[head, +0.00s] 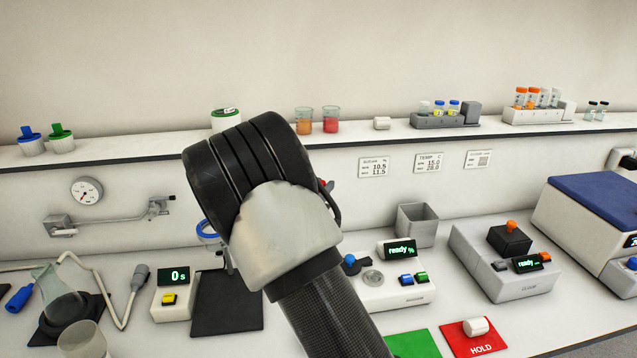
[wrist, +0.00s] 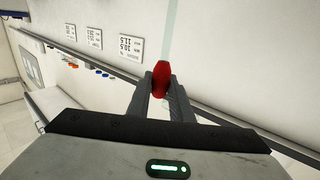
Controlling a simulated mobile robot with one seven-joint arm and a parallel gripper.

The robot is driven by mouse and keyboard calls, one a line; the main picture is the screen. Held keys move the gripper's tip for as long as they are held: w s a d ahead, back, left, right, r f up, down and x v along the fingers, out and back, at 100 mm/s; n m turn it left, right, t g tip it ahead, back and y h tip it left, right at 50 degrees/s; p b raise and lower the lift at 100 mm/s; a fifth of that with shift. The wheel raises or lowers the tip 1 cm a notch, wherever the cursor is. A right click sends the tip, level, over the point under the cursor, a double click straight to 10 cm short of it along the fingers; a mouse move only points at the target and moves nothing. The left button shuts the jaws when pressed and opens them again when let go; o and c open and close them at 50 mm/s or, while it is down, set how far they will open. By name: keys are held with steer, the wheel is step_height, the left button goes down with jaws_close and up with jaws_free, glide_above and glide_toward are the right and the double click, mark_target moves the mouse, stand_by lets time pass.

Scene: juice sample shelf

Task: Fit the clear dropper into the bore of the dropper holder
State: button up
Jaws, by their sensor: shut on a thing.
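In the wrist view my gripper (wrist: 161,88) is shut on the dropper, gripping its red bulb (wrist: 161,78) between the two fingers. A pale, see-through tube (wrist: 171,30) runs from the bulb toward the top of the picture, away from my gripper. In the head view my arm covers the gripper and nearly all of the dropper; only a small red bit (head: 326,186) shows at the arm's right edge. I cannot pick out the dropper holder for certain in either view; it may be hidden behind my arm.
The wall shelf (head: 390,130) carries beakers (head: 304,121), vial racks (head: 446,116) and capped jars. Below stand a timer (head: 173,294), a black-based stand with a blue ring (head: 207,231), a grey bin (head: 417,224) and meters (head: 505,262). Green (head: 412,344) and red (head: 470,342) mats lie in front.

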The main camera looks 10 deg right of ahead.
steer(key=shift+s+f+b, duration=0.15)
steer(key=shift+f+b, duration=0.25)
steer(key=shift+f, duration=0.2)
step_height(320, 180, down, 3)
steer(key=shift+f+b, duration=0.15)
steer(key=shift+b, duration=0.8)
step_height(320, 180, down, 7)
steer(key=b, duration=0.6)
steer(key=shift+b, duration=0.35)
stand_by(2.3)
steer(key=o, duration=0.8)
